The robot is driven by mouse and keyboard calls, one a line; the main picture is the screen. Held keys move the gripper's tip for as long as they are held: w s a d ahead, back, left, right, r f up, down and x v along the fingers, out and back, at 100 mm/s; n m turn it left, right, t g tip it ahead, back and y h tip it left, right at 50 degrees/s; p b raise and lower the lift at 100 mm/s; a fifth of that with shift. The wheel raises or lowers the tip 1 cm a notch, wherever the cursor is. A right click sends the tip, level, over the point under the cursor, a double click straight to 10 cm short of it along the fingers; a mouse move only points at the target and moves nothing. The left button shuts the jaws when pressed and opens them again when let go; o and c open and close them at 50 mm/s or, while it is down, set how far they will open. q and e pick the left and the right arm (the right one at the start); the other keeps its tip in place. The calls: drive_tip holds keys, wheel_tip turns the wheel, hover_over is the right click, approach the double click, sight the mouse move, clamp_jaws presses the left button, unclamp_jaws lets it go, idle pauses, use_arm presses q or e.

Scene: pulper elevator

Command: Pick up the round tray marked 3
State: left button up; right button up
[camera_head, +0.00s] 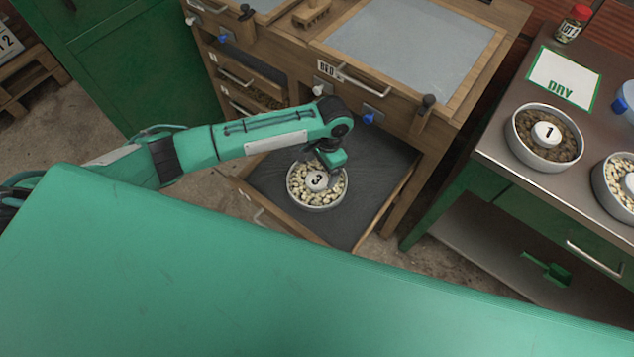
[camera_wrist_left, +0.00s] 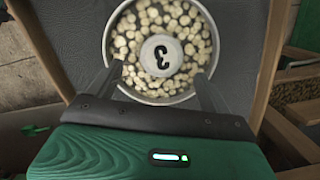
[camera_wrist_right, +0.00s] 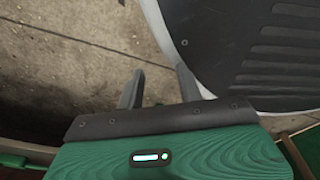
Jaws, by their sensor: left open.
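The round tray marked 3 (camera_head: 317,197) is a grey metal dish filled with pale beans, with a white knob numbered 3 at its centre. It rests on the dark mat of a pulled-out drawer. It also shows in the left wrist view (camera_wrist_left: 160,95). My left gripper (camera_head: 322,165) is above the tray, close to the knob. My right gripper is out of the head view. In the right wrist view its fingers (camera_wrist_right: 158,85) are apart and empty over the floor.
The open drawer (camera_head: 375,215) has wooden sides and sits under the wooden cabinet (camera_head: 445,95). A metal-topped table (camera_head: 500,130) at right holds tray 1 (camera_head: 545,155), another bean tray (camera_head: 610,190), a DRY sign (camera_head: 562,75) and a jar (camera_head: 572,25). A green scoop (camera_head: 545,268) is on its lower shelf.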

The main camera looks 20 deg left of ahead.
sight(317, 179)
use_arm(q)
drive_tip(key=f, duration=0.4)
drive_tip(key=shift+s+a+f, duration=0.3)
drive_tip(key=shift+a+f, duration=0.05)
drive_tip(key=shift+a, duration=0.05)
drive_tip(key=shift+c, duration=1.3)
drive_tip(key=c, duration=1)
use_arm(e)
drive_tip(key=shift+s, duration=0.35)
use_arm(q)
drive_tip(key=shift+r, duration=0.1)
use_arm(e)
drive_tip(key=shift+w+d, duration=0.1)
